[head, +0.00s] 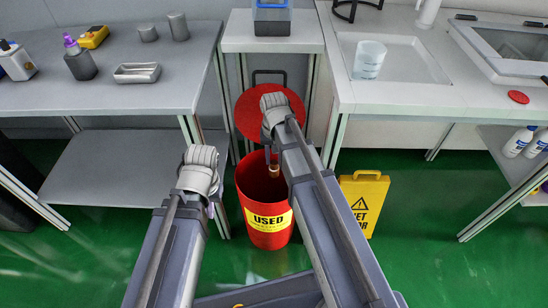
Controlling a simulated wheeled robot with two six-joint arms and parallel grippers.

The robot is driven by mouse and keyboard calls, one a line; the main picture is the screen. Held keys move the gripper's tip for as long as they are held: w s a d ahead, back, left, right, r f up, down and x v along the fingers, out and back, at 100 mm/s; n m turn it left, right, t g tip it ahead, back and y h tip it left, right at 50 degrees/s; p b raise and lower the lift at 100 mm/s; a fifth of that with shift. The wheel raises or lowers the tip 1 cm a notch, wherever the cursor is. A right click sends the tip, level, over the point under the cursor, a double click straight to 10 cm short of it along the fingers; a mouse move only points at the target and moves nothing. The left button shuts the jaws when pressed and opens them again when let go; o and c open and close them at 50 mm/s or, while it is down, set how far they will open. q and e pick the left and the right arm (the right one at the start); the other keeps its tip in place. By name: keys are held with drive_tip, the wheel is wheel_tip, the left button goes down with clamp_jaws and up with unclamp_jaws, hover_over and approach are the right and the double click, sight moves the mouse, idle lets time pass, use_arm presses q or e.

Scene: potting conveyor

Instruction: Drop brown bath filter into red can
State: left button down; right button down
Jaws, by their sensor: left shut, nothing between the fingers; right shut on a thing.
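The red can (246,196) stands on the green floor with a yellow "USED" label on its front. Its round red lid (243,117) is raised behind the opening. My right gripper (271,157) points down over the can's mouth, mostly hidden behind my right wrist. It is shut on a small brown piece, the brown bath filter (273,171), which shows against the dark opening. I cannot tell how far inside the rim the filter is. My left gripper (211,207) is shut and empty, left of the can, and largely hidden by its wrist.
A yellow wet-floor sign (372,200) stands right of the can. A grey bench (100,98) is at left, with bottles and a metal tray (137,73). A white sink counter (420,95) is at right. A small table (240,44) stands behind the can.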

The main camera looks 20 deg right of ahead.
sight(274, 162)
drive_tip(key=shift+f+b, duration=0.3)
drive_tip(key=shift+f, duration=0.4)
use_arm(q)
drive_tip(key=shift+f, duration=0.7)
use_arm(e)
drive_tip(key=shift+r, duration=0.1)
drive_tip(key=c, duration=0.5)
unclamp_jaws()
use_arm(q)
drive_tip(key=shift+r, duration=0.2)
use_arm(e)
drive_tip(key=shift+r, duration=0.1)
wheel_tip(274, 162, up, 8)
drive_tip(key=p, duration=0.8)
use_arm(q)
wheel_tip(274, 162, up, 8)
drive_tip(key=shift+f, duration=0.25)
use_arm(e)
drive_tip(key=shift+f, duration=0.2)
